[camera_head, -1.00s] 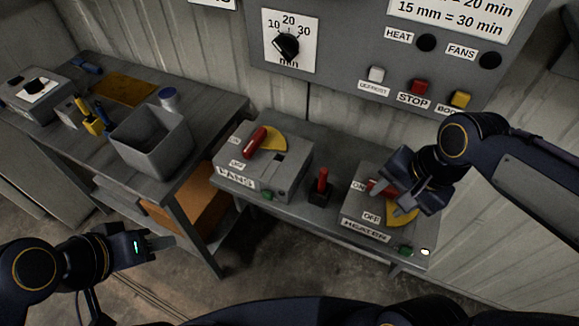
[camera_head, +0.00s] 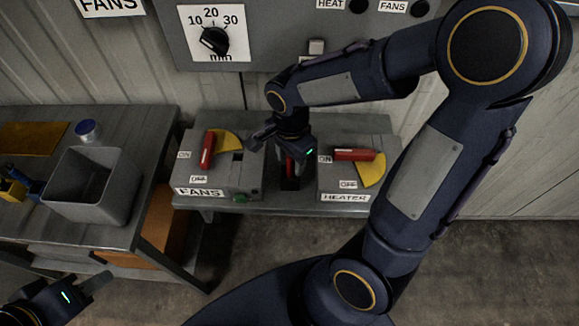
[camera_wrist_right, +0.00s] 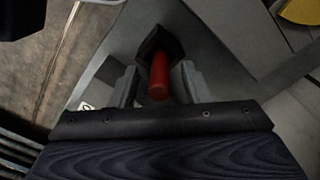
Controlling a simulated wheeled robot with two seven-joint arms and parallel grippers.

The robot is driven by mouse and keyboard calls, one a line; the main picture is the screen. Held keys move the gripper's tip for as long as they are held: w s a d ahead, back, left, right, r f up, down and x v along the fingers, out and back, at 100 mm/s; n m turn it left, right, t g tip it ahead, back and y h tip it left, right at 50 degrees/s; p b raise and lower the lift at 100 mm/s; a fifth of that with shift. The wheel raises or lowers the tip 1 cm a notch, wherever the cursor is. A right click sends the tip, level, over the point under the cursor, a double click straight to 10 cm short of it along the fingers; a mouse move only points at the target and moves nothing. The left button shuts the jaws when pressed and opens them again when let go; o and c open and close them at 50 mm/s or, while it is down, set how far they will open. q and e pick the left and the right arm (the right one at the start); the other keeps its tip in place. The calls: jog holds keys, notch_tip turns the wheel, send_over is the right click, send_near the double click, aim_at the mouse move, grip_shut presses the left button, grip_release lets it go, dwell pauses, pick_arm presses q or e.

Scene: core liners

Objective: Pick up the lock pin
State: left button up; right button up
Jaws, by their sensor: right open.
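The lock pin (camera_head: 291,172), a red upright pin in a dark base, stands between the FANS box and the HEATER box in the head view. My right gripper (camera_head: 288,152) is over it and hides part of it. In the right wrist view the lock pin (camera_wrist_right: 158,76) shows between the two grey fingers of my right gripper (camera_wrist_right: 158,86). The gripper is open, with one finger on each side of the pin and visible gaps. My left gripper (camera_head: 98,284) is at the lower left, away from the pin; its finger opening is unclear.
The FANS box (camera_head: 225,177), with a red lever, stands left of the pin. The HEATER box (camera_head: 335,177), with its red lever lying level, stands right. A grey bin (camera_head: 85,190) sits on the left table (camera_head: 135,150). My right arm covers much of the right side.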

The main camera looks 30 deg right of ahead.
jog(key=shift+f, duration=0.4)
jog(key=shift+c, duration=0.3)
grip_shut()
